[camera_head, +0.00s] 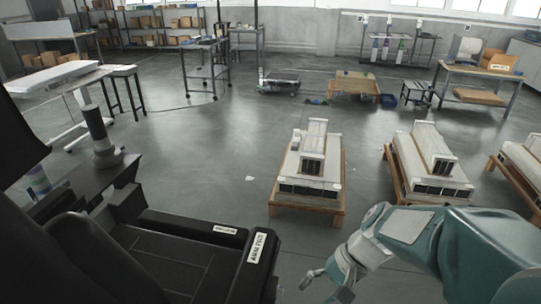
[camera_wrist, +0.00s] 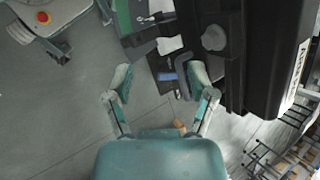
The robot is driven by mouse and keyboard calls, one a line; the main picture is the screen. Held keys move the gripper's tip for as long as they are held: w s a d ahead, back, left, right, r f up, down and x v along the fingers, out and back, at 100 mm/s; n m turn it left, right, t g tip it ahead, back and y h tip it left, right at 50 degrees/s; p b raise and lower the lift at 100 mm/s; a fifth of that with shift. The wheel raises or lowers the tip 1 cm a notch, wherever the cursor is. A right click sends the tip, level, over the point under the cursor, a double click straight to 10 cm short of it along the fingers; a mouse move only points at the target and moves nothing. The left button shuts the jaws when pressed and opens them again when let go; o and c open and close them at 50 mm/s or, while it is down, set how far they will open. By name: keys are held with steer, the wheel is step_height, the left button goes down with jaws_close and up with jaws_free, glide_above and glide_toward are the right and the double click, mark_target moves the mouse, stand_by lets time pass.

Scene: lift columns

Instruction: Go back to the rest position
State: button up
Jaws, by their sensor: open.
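My gripper (camera_head: 322,285) shows at the bottom of the head view, at the end of my teal arm, low and in front of the white model blocks. In the wrist view my gripper (camera_wrist: 160,82) has its two fingers spread wide apart with nothing between them. The fingers appear apart from these, though the right finger overlaps the clamp-like part in the picture.
White model blocks (camera_head: 312,165) stand on low wooden stands at centre and right. A black machine (camera_head: 190,245) with a label fills the lower left. A white-topped table (camera_head: 60,75) is at the left, a wooden workbench (camera_head: 480,72) at the back right. The middle floor is open.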

steer(key=s+d+r+n+t+h, duration=0.2)
steer(key=s+d+r+t+h, duration=0.1)
steer(key=r, duration=0.2)
steer(key=s+d+r+n+t+h, duration=0.2)
steer(key=s+d+r+t+h, duration=0.1)
steer(key=r+t, duration=0.1)
steer(key=shift+r+n+h, duration=0.3)
steer(key=shift+r, duration=0.5)
